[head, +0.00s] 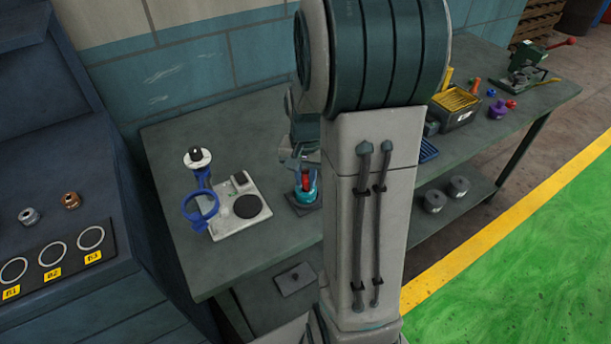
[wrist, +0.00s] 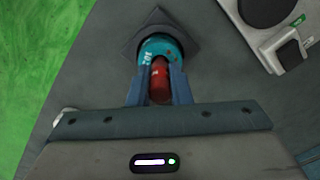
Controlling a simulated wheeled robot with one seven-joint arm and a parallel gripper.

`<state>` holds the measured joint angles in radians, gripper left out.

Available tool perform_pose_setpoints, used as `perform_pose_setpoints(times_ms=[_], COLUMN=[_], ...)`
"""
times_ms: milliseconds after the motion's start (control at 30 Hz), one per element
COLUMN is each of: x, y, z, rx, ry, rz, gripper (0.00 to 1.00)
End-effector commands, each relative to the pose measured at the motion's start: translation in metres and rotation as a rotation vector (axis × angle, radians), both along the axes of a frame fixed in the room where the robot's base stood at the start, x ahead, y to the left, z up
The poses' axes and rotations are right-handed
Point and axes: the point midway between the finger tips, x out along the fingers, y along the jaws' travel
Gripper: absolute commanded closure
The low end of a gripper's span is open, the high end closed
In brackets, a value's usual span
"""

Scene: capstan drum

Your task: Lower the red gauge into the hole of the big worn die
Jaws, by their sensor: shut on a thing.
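The red gauge (wrist: 161,82) is a small red cylinder between the two fingers of my gripper (wrist: 160,88) in the wrist view. My gripper is shut on it. Just beyond it is a teal ring-shaped piece with markings (wrist: 160,46) on a dark square base, probably the big worn die. The gauge overlaps the near part of the teal piece in the picture; I cannot tell whether its lower end is inside the hole. In the head view the red gauge (head: 306,181) shows at the teal die (head: 306,195), partly hidden by my arm.
A white instrument plate (head: 240,208) with a black disc and a blue ring stands left of the die. A yellow-filled bin (head: 457,106) and small coloured parts lie on the bench's right. Marked rings (head: 52,253) sit on the left cabinet. The bench front left (head: 210,270) is bare.

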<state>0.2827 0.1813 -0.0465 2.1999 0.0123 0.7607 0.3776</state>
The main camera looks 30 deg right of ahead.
Motion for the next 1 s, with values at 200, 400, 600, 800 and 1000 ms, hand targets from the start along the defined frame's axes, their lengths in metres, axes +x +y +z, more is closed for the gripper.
perform_pose_setpoints(times_ms=[200, 400, 600, 800, 1000], x=[0.0001, 0.0001, 0.0001, 0.0001, 0.0001], y=[0.0002, 0.0001, 0.0001, 0.0002, 0.0001], z=[0.0002, -0.0001, -0.0024, -0.0048, -0.0049], rx=[0.000, 0.000, 0.000, 0.000, 0.000], ry=[0.000, 0.000, 0.000, 0.000, 0.000], rz=[0.000, 0.000, 0.000, 0.000, 0.000], gripper=[1.00, 1.00, 1.00, 1.00, 1.00])
